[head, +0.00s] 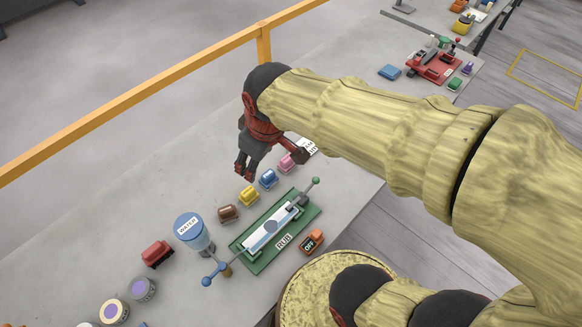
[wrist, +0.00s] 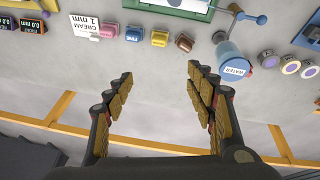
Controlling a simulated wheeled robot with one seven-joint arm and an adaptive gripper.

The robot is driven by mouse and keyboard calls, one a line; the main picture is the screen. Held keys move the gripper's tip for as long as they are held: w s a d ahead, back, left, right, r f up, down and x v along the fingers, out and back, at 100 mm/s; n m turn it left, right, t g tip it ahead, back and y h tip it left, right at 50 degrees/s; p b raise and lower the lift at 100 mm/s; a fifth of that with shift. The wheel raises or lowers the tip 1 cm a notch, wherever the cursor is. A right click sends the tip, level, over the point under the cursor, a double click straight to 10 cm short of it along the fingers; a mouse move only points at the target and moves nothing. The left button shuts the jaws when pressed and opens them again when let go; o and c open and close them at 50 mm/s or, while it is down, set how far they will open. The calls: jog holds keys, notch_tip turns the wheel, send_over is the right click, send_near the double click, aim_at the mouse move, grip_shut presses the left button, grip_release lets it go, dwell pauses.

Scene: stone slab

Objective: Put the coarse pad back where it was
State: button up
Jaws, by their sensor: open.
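A row of small pads lies on the grey slab: brown (head: 228,213), yellow (head: 249,196), blue (head: 268,178) and pink (head: 287,162). The wrist view shows them too: brown (wrist: 184,42), yellow (wrist: 159,39), blue (wrist: 133,33) and pink (wrist: 108,30). I cannot read which one is the coarse pad. My gripper (head: 271,166) is open and empty above the slab, by the pink and blue end of the row. Its fingers also show in the wrist view (wrist: 158,72).
A blue WATER bottle (head: 190,232) stands left of the rig, with a red block (head: 157,253) and round pots (head: 115,312) further left. An orange OFF box (head: 312,241) sits at the front edge. An orange rail (head: 140,91) runs behind the slab.

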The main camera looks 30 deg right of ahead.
jog(key=s+d+r+m+t, duration=0.1)
jog(key=s+d+r+m, duration=0.2)
jog(key=s, duration=0.6)
jog(key=shift+d+r+m+t, duration=0.2)
jog(key=shift+r+m+t, duration=0.2)
jog(key=shift+r+m, duration=0.55)
jog(key=shift+s+f+m, duration=0.1)
jog(key=shift+f+m, duration=0.15)
jog(key=shift+f, duration=0.1)
notch_tip(320, 180, down, 9)
jog(key=b, duration=0.9)
jog(key=shift+f, duration=0.1)
